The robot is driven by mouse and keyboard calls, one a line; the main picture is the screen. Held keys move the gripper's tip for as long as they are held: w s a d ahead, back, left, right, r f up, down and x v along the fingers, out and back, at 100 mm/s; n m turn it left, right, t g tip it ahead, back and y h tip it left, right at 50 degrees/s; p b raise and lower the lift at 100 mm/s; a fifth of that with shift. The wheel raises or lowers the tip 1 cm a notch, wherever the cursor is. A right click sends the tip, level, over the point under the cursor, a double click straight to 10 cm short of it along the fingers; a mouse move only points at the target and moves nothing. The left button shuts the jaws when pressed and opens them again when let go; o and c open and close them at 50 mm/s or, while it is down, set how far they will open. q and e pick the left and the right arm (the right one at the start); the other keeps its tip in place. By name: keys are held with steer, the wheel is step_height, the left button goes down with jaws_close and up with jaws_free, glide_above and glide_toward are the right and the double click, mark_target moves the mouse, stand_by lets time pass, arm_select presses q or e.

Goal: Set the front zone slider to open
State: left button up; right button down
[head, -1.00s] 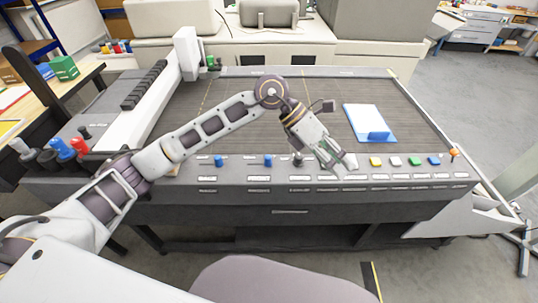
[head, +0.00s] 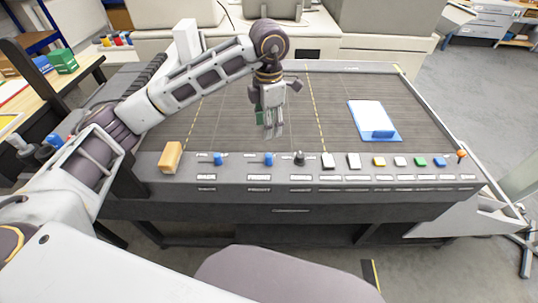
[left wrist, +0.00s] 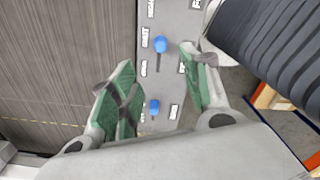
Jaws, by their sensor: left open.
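The front zone slider is a blue knob (head: 268,159) on the table's front panel, above a label that appears to read FRONT. Its knob sits at the right end of a short slot running left. In the left wrist view this knob (left wrist: 161,44) shows beyond and between the open fingers, with its slot running down from it. A similar blue knob (head: 218,159) stands to the left, also in the wrist view (left wrist: 154,107). My left gripper (head: 273,132) points down, open and empty, appearing just behind the front knob and apart from it. My right gripper is out of view.
A black knob (head: 300,158) and several coloured buttons continue the panel to the right. An orange-tan block (head: 171,157) sits at its left end. A blue-and-white item (head: 373,120) lies on the otherwise mostly clear bed (head: 225,120).

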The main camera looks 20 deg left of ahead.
mark_target(269, 155)
arm_select(q)
steer(key=shift+f, duration=0.15)
step_height(269, 155, down, 12)
steer(key=shift+f+p, duration=0.1)
steer(key=shift+p, duration=0.7)
steer(key=shift+f, duration=0.65)
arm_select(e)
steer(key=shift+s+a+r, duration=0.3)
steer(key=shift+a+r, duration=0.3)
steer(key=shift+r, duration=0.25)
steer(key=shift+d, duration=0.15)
arm_select(q)
jaws_close()
